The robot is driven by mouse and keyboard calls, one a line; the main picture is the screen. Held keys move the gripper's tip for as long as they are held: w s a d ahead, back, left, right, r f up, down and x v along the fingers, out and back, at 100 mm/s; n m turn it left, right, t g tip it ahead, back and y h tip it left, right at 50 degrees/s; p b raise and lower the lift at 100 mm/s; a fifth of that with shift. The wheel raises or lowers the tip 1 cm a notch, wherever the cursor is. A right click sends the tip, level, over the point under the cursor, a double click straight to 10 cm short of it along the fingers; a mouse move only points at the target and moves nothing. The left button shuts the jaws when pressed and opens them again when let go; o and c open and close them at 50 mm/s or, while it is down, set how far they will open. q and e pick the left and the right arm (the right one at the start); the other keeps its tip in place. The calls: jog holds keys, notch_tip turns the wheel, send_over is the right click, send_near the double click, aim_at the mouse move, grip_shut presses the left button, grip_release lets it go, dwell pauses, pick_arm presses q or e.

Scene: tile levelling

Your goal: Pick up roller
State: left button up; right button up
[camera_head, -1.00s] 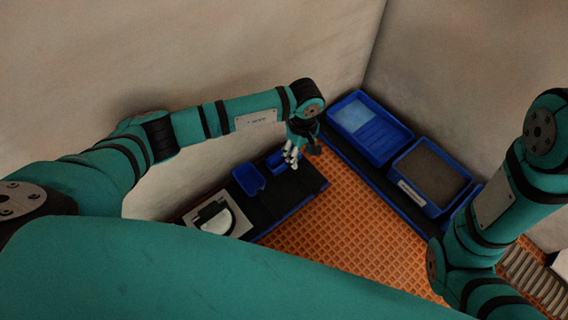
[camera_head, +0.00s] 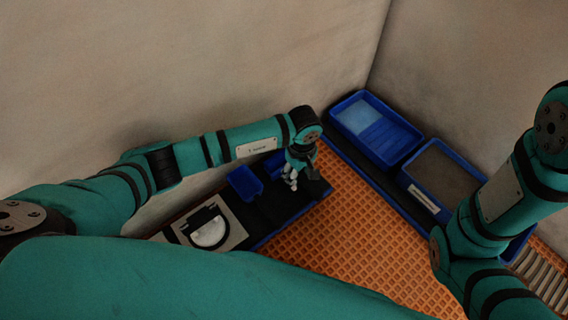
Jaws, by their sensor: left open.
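My left gripper (camera_head: 290,179) is open over the right part of the dark bench (camera_head: 272,222). Its pale fingers point down and look empty. I cannot make out a roller for certain; a small dark shape by the fingers is too unclear to name. My right arm comes in at the right edge, but its gripper is out of the picture.
Blue bins (camera_head: 243,183) sit on the bench, with a white round item (camera_head: 209,231) at its left. Blue trays (camera_head: 355,148) (camera_head: 459,153) stand along the right wall, one holding brown material. An orange grid floor (camera_head: 345,235) is clear; a slatted rack (camera_head: 542,275) is at right.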

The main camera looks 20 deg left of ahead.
pick_arm(q)
jog(key=shift+c, duration=0.4)
grip_shut()
